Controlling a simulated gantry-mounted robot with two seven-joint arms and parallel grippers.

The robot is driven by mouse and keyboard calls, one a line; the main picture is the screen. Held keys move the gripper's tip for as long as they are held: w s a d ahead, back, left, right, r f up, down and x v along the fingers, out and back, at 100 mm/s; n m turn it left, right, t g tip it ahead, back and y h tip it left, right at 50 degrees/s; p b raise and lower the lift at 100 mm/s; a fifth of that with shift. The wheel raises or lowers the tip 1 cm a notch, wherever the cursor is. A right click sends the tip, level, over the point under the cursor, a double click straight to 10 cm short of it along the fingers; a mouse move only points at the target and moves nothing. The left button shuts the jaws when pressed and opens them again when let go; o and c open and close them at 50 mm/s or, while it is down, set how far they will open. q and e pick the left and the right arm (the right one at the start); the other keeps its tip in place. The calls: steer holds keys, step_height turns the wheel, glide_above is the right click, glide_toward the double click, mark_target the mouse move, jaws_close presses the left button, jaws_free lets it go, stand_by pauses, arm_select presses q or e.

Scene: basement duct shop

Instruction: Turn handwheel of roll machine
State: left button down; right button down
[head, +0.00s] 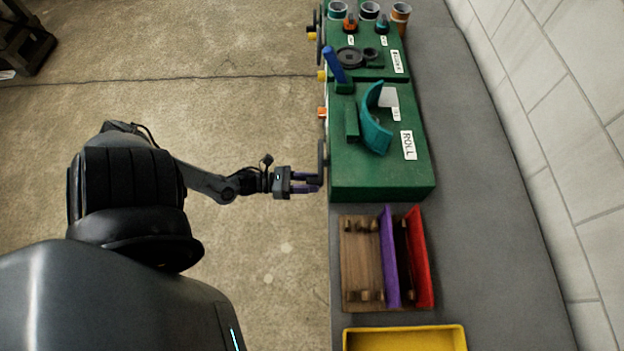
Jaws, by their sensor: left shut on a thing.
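The roll machine (365,182) is a green block with a white ROLL label, on the grey bench right of centre. Its dark handwheel (322,160) shows nearly edge-on at the machine's left side. A teal curved sheet (375,125) sits on top of the machine. My left gripper (307,183) reaches in from the left, its purple fingers shut on the handwheel at its near part. The fingers and wheel overlap, so the exact grip is partly hidden. My right gripper is not in view.
Behind stands another green machine (385,62) with a blue lever and several cups. In front are a wooden rack (358,265) with purple and red panels and a yellow tray (405,330). A pale block wall (560,100) bounds the right; the floor left is open.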

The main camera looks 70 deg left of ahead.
arm_select(q)
steer(key=shift+f, duration=0.2)
stand_by(0.4)
steer(key=c, duration=1)
jaws_free()
steer(key=v, duration=1)
steer(key=shift+s+a+b, duration=0.15)
steer(key=shift+s+b, duration=0.2)
steer(key=shift+b, duration=0.05)
